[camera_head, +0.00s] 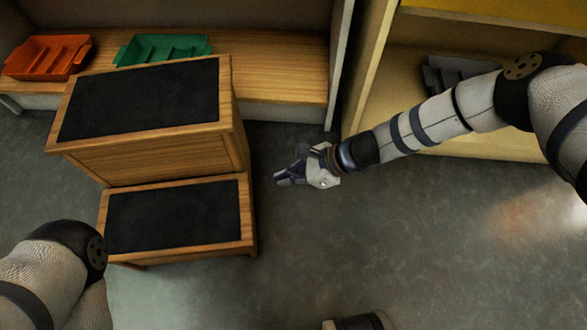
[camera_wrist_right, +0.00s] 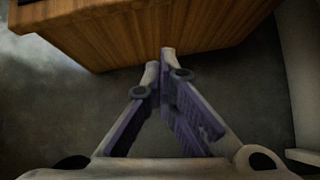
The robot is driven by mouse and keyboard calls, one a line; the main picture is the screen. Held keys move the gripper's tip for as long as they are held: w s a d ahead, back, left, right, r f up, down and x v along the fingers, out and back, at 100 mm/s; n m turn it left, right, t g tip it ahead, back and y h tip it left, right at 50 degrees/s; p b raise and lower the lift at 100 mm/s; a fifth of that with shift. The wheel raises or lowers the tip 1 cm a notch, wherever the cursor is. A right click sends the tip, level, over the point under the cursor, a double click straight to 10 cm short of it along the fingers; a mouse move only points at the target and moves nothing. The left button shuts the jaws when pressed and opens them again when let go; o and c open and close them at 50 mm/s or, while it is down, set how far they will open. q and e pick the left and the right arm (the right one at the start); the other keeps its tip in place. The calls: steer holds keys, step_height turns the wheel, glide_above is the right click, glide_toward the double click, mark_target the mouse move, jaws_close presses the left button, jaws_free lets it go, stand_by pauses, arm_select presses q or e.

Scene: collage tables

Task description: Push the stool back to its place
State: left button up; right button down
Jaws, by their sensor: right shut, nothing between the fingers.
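The stool (camera_head: 180,157) is a wooden two-step stool with black tread pads, standing on the grey floor left of centre in the head view. Its higher step is at the back, near a wooden bench. My right gripper (camera_head: 278,180) is shut and empty, just right of the stool, with a small gap between them in the head view. In the right wrist view, the gripper's fingertips (camera_wrist_right: 167,52) meet just below the stool's wooden side (camera_wrist_right: 160,30); I cannot tell whether they touch it. My left arm shows at the lower left, but its gripper is out of view.
Behind the stool is a low wooden bench (camera_head: 285,70) holding an orange tray (camera_head: 48,57) and a green tray (camera_head: 160,49). A yellow shelf unit (camera_head: 400,65) with a dark grey tray (camera_head: 445,75) stands at the upper right. The floor (camera_head: 430,230) at right is clear.

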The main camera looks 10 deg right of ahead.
steer(key=w+a+f+b, duration=0.2)
steer(key=a, duration=0.4)
steer(key=shift+a+f, duration=0.15)
steer(key=shift+f, duration=0.15)
